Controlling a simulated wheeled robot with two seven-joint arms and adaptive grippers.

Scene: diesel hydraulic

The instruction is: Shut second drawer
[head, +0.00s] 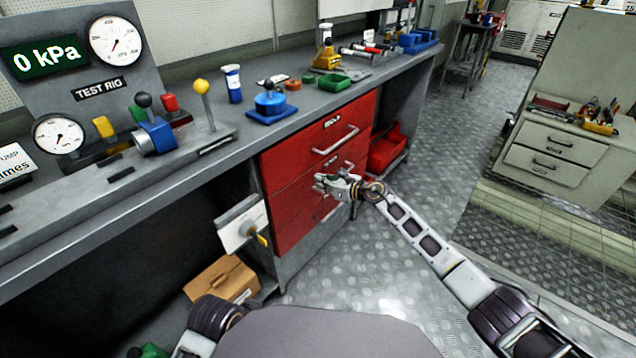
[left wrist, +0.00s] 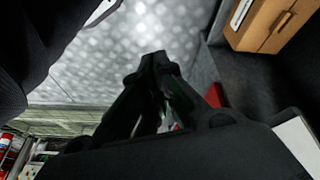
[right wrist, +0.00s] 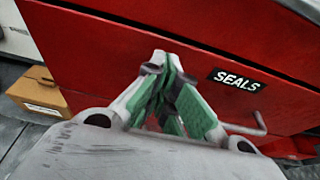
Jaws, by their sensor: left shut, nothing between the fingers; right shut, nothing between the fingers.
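The red drawer unit (head: 290,165) sits under the workbench with its drawers stacked. The top drawer has a bar handle (head: 335,140). My right gripper (head: 320,182) is shut and empty in front of the second drawer (head: 285,200), partly covering its front. In the right wrist view, the shut right fingers (right wrist: 160,62) are close to a red front labelled SEALS (right wrist: 236,80), with a bar handle at the right; I cannot tell whether they touch. Any gap behind the second drawer is too small to tell. My left gripper (left wrist: 158,62) is shut and empty, over the floor.
A cardboard box (head: 222,280) lies low at the left of the drawers, with a white panel with a yellow handle (head: 242,225) above it. Red bins (head: 388,148) stand right of the drawers. The metal floor (head: 340,280) in front is clear.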

